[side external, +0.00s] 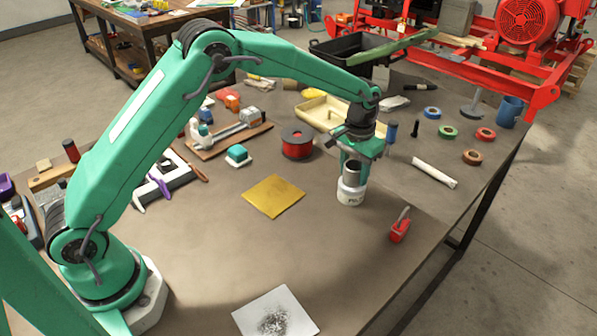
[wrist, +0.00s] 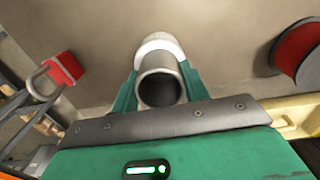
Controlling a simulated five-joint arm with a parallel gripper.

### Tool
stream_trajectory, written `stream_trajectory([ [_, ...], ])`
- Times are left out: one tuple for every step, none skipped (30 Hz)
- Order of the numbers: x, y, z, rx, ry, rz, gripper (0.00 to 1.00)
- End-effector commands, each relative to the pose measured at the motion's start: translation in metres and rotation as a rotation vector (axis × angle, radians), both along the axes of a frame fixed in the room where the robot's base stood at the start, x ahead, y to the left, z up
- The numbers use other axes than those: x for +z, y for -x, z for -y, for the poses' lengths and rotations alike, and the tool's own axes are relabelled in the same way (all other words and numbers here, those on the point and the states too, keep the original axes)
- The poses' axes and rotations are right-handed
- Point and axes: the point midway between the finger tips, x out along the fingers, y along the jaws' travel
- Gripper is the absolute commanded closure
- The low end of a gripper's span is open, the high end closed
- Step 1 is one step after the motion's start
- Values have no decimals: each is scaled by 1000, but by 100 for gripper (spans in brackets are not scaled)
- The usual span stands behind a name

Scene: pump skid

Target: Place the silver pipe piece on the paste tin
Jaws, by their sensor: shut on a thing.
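The silver pipe piece (side external: 352,172) is a short hollow cylinder, upright between the fingers of my gripper (side external: 353,165) in the side external view. My gripper is shut on it. The white paste tin (side external: 350,194) is directly below the pipe piece, standing on the table. The pipe looks in line with the tin's top; whether it touches the lid I cannot tell. In the wrist view, the pipe's open end (wrist: 160,88) faces the camera between the green fingers (wrist: 158,90). The tin (wrist: 160,43) shows as a white rim behind it.
A yellow sheet (side external: 274,196) lies left of the tin, and a red padlock (side external: 400,226) lies to the right. A red spool (side external: 297,142) and a cream tray (side external: 326,113) stand behind. Tape rolls (side external: 447,132) and a white cloth roll (side external: 433,174) lie right. The table front is mostly clear.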

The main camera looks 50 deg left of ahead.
Motion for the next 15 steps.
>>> stream_trajectory([
  [0, 0, 0, 0, 0, 1, 81],
  [0, 0, 0, 0, 0, 1, 81],
  [-1, 0, 0, 0, 0, 0, 81],
  [-2, 0, 0, 0, 0, 0, 81],
  [-2, 0, 0, 0, 0, 0, 81],
  [-3, 0, 0, 0, 0, -1, 53],
  [-3, 0, 0, 0, 0, 0, 47],
  [-3, 0, 0, 0, 0, -1, 42],
  [-3, 0, 0, 0, 0, -1, 34],
  [-3, 0, 0, 0, 0, -1, 33],
  [-3, 0, 0, 0, 0, -1, 33],
  [-3, 0, 0, 0, 0, -1, 33],
  [-3, 0, 0, 0, 0, 0, 33],
  [-3, 0, 0, 0, 0, 0, 33],
  [-3, 0, 0, 0, 0, 0, 33],
])
